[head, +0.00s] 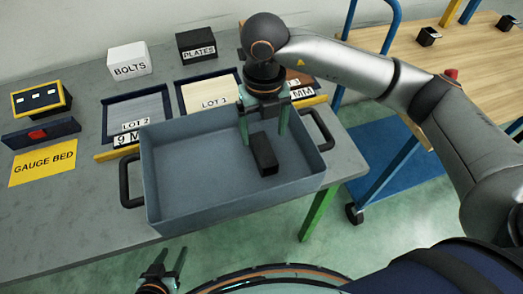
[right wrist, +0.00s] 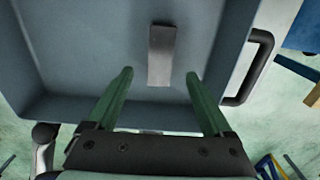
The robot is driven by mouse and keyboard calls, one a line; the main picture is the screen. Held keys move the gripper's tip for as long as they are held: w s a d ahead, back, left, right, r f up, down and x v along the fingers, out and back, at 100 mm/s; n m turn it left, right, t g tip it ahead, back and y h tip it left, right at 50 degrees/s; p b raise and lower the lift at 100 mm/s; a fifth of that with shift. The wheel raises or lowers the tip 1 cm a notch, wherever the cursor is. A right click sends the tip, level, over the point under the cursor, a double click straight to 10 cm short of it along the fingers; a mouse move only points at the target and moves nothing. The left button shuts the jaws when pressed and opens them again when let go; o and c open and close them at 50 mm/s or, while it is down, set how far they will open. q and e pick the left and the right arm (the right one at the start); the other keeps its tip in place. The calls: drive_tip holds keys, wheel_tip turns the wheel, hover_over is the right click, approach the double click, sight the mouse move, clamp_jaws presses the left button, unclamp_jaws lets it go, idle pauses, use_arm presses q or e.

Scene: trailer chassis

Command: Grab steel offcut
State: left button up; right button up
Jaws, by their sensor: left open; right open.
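A dark rectangular block, likely the steel offcut (head: 265,157), lies in the right part of the blue-grey tray (head: 190,207). In the right wrist view the block (right wrist: 161,55) looks grey and lies just beyond the fingertips, roughly centred between them. My right gripper (head: 264,138) is over the tray, pointing down, open and empty, with its green fingers apart. It also shows in the right wrist view (right wrist: 160,73). I cannot tell its exact height above the block. My left gripper (head: 165,265) is open and empty at the bottom, in front of the table and away from the tray.
The tray has black side handles (head: 318,130) and raised walls. Behind it lie a LOT 2 tray (head: 137,107) and a LOT 1 tray (head: 207,91), with BOLTS (head: 129,59) and PLATES (head: 197,46) boxes. A gauge bed (head: 43,167) is left. A wooden-topped cart (head: 480,62) stands right.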

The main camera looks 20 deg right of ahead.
sight(263, 149)
wheel_tip(263, 149, down, 8)
drive_tip(key=shift+w+r, duration=0.15)
drive_tip(key=shift+r, duration=0.05)
drive_tip(key=shift+c, duration=0.2)
drive_tip(key=shift+r, duration=0.1)
clamp_jaws()
idle(0.6)
